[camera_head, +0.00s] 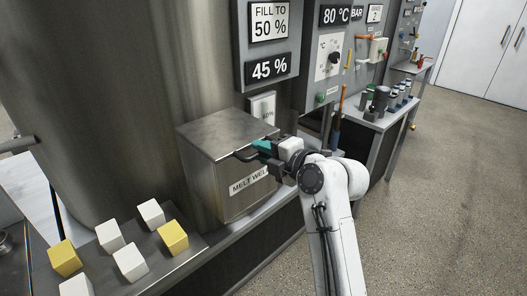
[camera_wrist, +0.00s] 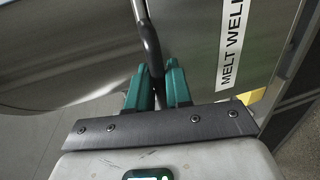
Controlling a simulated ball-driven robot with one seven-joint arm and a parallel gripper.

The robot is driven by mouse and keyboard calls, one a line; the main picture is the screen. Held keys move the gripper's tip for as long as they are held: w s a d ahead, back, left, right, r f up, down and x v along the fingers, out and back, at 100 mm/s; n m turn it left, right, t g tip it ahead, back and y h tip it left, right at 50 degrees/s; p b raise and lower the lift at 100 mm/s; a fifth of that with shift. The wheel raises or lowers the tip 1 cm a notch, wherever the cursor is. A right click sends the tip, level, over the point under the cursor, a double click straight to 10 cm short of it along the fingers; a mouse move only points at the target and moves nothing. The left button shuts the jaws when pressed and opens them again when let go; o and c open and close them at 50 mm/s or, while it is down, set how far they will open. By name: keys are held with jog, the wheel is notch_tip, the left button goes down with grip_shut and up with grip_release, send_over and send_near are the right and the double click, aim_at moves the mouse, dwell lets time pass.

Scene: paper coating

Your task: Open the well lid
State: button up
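The melt well is a metal box (camera_head: 215,185) with a "MELT WELL" label on its front, standing against the large steel tank. Its flat lid (camera_head: 225,130) lies level on top and looks closed. A dark bar handle (camera_head: 243,156) sticks out at the lid's front edge; it also shows in the wrist view (camera_wrist: 150,40). My gripper (camera_head: 262,146), with teal fingers, is at this handle. In the wrist view my gripper (camera_wrist: 158,75) has one finger on each side of the bar, close against it, and appears shut on it. The well's inside is hidden.
White blocks (camera_head: 131,262) and yellow blocks (camera_head: 173,236) stand on the metal ledge at lower left. Panels (camera_head: 268,68) reading "FILL TO 50 %" and "45 %" hang above the well. A side bench (camera_head: 375,115) with jars is behind my arm. The floor at right is clear.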

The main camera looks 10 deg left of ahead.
grip_shut()
